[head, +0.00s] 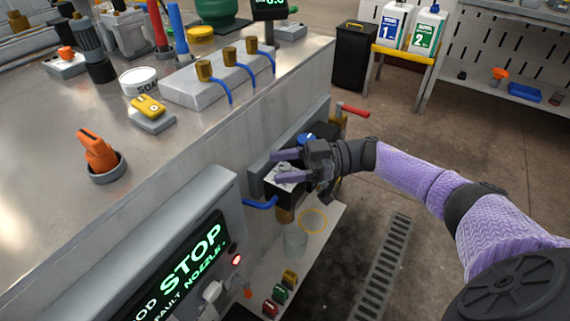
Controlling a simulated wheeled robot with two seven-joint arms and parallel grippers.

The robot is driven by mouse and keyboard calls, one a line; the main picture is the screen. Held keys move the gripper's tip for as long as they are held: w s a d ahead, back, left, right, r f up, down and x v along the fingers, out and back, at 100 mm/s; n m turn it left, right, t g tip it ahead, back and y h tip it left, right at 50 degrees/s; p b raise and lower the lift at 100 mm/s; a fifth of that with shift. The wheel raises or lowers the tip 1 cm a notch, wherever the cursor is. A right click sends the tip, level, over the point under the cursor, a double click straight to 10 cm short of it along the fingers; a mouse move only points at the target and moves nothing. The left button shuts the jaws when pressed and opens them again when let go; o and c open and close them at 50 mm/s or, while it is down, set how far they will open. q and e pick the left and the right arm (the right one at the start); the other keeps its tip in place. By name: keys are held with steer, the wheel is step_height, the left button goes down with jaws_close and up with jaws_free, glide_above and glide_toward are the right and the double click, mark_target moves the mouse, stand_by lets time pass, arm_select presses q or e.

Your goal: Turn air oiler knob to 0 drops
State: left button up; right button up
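My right gripper (280,166) reaches in from the right to the side of the machine bench. Its two purple fingers are apart, one above and one below a small pale knob (284,169) on top of a dark block with a light top plate. This looks like the air oiler (272,190). Whether the fingers touch the knob cannot be told. A brass part and a clear bowl (295,242) hang below the block. A blue knob (304,138) sits just behind, partly hidden by the gripper. Drop markings are too small to read. My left gripper is not in view.
A display panel (185,262) reading STOP is at the lower left, beside a lit red button (236,260). A blue hose (260,204) joins the block. A red-handled valve (352,110) sticks out behind. The floor right of the bench is clear around the drain grate (384,265).

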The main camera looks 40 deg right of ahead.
steer(key=b+v, duration=0.1)
steer(key=v, duration=0.9)
steer(key=shift+b, duration=0.3)
